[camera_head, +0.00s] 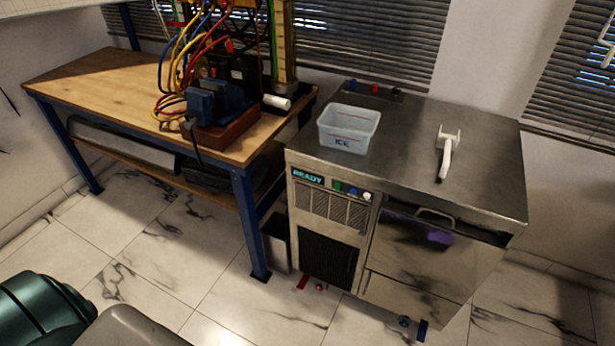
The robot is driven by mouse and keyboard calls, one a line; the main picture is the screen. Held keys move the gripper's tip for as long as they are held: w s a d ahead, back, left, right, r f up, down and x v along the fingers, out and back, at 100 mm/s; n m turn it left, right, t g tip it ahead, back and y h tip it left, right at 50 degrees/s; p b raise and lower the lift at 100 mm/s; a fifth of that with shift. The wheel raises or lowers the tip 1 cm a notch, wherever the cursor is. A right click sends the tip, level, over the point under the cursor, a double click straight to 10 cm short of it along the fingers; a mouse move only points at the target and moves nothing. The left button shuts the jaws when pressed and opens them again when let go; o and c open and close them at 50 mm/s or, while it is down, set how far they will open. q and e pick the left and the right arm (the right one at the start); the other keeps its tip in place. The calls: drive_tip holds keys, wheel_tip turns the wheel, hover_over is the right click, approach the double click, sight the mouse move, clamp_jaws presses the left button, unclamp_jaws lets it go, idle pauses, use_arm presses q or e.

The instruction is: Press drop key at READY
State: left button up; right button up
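A steel ice machine (470,185) stands at the right of the workbench. Its small display (308,176) at the upper left of the front reads READY in cyan letters. Right of the display is a short row of small keys: a green key (337,185), a blue key (352,190) and a white key (367,196). I cannot read any label that tells which is the drop key. A translucent tub (349,128) marked ICE sits on the machine's top, near its left edge. Neither of my grippers is in view.
A white scoop-like tool (447,155) lies on the machine's top. A purple object (438,237) shows at the front hatch under a handle (436,218). A wooden workbench (85,80) holds coloured cables and a blue vise (213,103).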

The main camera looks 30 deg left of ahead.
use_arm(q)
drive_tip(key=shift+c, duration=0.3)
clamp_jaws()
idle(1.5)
